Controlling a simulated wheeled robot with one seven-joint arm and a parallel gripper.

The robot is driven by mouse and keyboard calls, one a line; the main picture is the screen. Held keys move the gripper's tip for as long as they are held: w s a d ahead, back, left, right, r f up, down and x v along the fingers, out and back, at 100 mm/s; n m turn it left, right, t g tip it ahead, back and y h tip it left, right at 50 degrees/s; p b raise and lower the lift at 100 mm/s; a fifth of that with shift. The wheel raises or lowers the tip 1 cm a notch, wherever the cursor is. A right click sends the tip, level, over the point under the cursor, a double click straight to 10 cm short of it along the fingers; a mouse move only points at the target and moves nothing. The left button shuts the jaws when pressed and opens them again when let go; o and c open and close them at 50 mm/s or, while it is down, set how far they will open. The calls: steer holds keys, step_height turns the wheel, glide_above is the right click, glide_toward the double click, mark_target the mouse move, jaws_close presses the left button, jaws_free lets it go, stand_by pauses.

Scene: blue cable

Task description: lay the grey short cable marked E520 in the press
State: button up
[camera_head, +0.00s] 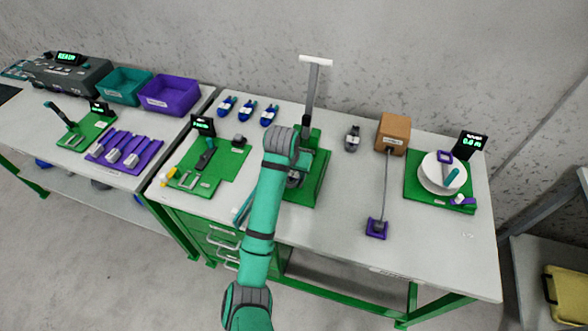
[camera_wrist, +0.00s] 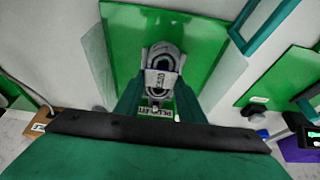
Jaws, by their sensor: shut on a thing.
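A grey coiled cable with a white label (camera_wrist: 163,62) is between the fingers of my gripper (camera_wrist: 160,92) in the wrist view; the label's print is too small to read. My gripper is shut on it. The green press (camera_head: 319,178), with its upright grey lever and white handle, stands in the middle of the table. My gripper (camera_head: 294,178) and the cable are over the press's green base, partly hidden by my arm in the head view. I cannot tell whether the cable touches the base. The base also fills the wrist view's centre (camera_wrist: 118,35).
Another grey cable (camera_head: 352,138) lies right of the press, beside a brown box (camera_head: 393,134). Several blue cables (camera_head: 247,110) lie behind left. A green fixture (camera_head: 215,170) stands left, a scale with a white dish (camera_head: 432,182) right.

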steer(key=shift+s+a+f, duration=0.15)
steer(key=shift+f, duration=0.05)
steer(key=shift+f, duration=0.5)
stand_by(0.4)
steer(key=o, duration=1.1)
steer(key=shift+r, duration=0.1)
steer(key=shift+r, duration=3.9)
